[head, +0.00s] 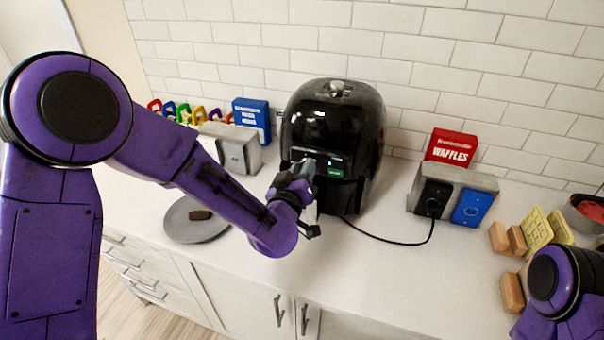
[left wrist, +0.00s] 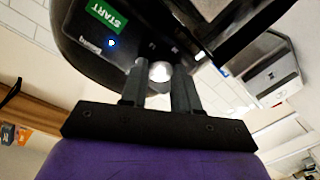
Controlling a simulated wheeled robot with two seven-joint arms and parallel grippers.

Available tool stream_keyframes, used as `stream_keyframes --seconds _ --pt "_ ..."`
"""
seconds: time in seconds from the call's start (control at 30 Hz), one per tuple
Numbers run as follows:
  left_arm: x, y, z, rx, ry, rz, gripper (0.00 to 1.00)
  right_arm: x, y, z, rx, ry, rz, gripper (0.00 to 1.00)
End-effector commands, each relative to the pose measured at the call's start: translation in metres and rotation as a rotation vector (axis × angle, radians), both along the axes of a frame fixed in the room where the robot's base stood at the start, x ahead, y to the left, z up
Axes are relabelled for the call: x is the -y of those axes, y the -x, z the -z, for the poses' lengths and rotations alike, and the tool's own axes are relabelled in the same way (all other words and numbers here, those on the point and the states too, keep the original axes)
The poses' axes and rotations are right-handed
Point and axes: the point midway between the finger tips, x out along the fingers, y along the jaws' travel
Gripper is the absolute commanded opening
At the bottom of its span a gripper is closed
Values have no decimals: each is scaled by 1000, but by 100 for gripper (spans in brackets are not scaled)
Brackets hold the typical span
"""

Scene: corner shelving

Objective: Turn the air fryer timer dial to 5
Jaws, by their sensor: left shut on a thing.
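The black air fryer (head: 335,110) stands on the counter against the tiled wall. Its green START label (head: 336,173) faces me and also shows in the left wrist view (left wrist: 105,14), with a small blue light near it. My left gripper (head: 308,168) is at the front of the fryer, left of the label. In the left wrist view, my left gripper (left wrist: 162,78) has its two fingers close around a round silver dial (left wrist: 160,71) and is shut on it. Faint marks show beside the dial, too small to read. My right gripper is out of view.
A grey plate (head: 180,225) with a brown piece lies left of the fryer. A toaster-like box (head: 238,150) and a blue box (head: 252,115) stand behind my left arm. A black cord (head: 385,236) runs right to a grey outlet block (head: 470,180) before a red waffles box (head: 452,146).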

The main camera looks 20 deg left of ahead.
Motion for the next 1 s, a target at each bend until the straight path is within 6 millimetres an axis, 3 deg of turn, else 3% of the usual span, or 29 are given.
stream_keyframes --seconds 0.5,1.0 --pt "-1 0 0 -10 368 -1 0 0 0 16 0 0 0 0" --pt "-1 0 -1 -13 457 -1 0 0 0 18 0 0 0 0"
